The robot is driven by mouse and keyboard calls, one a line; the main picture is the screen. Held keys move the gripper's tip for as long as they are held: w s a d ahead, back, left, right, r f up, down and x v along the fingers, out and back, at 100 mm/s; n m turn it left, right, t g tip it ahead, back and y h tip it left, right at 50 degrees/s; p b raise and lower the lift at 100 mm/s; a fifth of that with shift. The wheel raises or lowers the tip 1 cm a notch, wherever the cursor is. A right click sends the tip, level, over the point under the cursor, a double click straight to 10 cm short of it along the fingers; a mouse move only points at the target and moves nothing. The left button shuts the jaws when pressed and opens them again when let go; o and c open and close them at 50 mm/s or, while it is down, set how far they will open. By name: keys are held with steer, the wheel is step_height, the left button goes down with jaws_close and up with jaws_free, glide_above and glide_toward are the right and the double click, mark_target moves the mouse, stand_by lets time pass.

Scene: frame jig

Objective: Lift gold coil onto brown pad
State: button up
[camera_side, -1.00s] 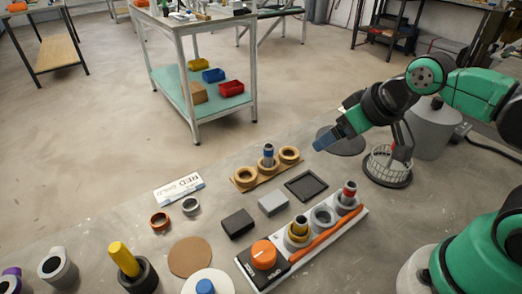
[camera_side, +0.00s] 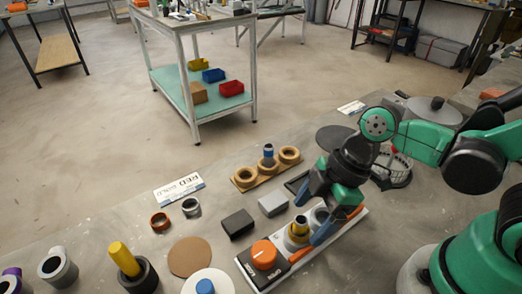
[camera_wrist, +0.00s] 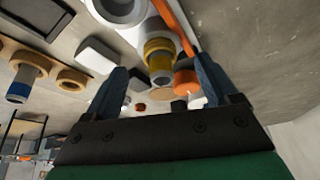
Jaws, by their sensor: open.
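The gold coil (camera_side: 297,233) is a gold ring around an upright post with a grey top, on the white jig board (camera_side: 248,281). In the wrist view the gold coil (camera_wrist: 157,46) shows ahead, between the lines of my fingers. The brown pad (camera_side: 190,257) is a flat round disc on the table, left of the board, and its top is bare. My gripper (camera_side: 312,214) is open, with its blue fingers close to the coil's right side. In the wrist view the gap between my fingers (camera_wrist: 160,88) holds nothing.
An orange knob (camera_side: 264,254) stands on the board's near end, and an orange bar (camera_side: 302,254) runs along it. A dark block (camera_side: 238,223) and a grey block (camera_side: 273,204) lie behind. A white disc (camera_side: 218,281) with a blue knob is near the pad.

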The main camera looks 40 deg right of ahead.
steer(key=shift+x, duration=1.15)
jaws_close()
